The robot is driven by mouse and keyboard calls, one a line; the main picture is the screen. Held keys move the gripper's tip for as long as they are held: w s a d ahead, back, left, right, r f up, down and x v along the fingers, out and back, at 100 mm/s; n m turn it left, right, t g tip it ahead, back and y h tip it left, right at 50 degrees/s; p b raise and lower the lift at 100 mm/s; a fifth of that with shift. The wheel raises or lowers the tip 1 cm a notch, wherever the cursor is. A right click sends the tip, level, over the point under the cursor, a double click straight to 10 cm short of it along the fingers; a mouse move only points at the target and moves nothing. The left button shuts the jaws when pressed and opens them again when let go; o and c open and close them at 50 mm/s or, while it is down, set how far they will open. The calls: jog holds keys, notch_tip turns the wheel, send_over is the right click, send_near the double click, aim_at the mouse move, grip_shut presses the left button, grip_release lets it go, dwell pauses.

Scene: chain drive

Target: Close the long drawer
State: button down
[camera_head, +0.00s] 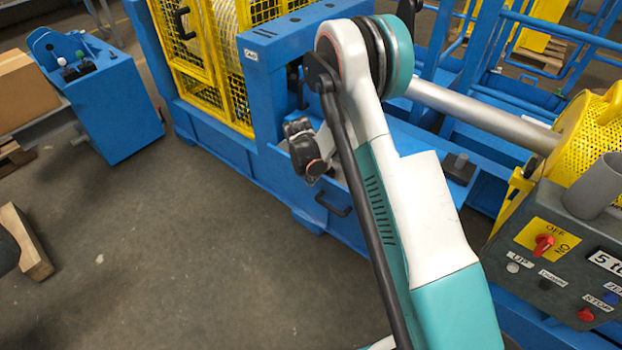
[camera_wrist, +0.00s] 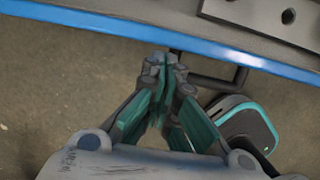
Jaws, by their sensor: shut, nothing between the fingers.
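The long drawer shows in the head view as a low blue front (camera_head: 312,192) with a dark bar handle (camera_head: 333,203), partly hidden behind my arm. How far it stands out cannot be told. In the wrist view, its blue edge (camera_wrist: 130,27) runs across the top, with the dark handle (camera_wrist: 236,78) below it on the right. My gripper (camera_wrist: 165,66) is shut and empty, its fingertips just left of the handle and apart from it. In the head view, the dark end of my arm is above and left of the handle.
A grey metal block with holes (camera_wrist: 265,18) lies behind the blue edge. A yellow mesh cage (camera_head: 205,60) stands behind the drawer. A control box (camera_head: 565,255) is at right, a blue cabinet (camera_head: 110,110) at left. The grey floor (camera_head: 180,250) in front is clear.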

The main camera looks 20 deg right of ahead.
jog(key=w+d, duration=0.7)
jog(key=d, duration=0.3)
jog(key=shift+w, duration=0.25)
jog(key=shift+d, duration=0.15)
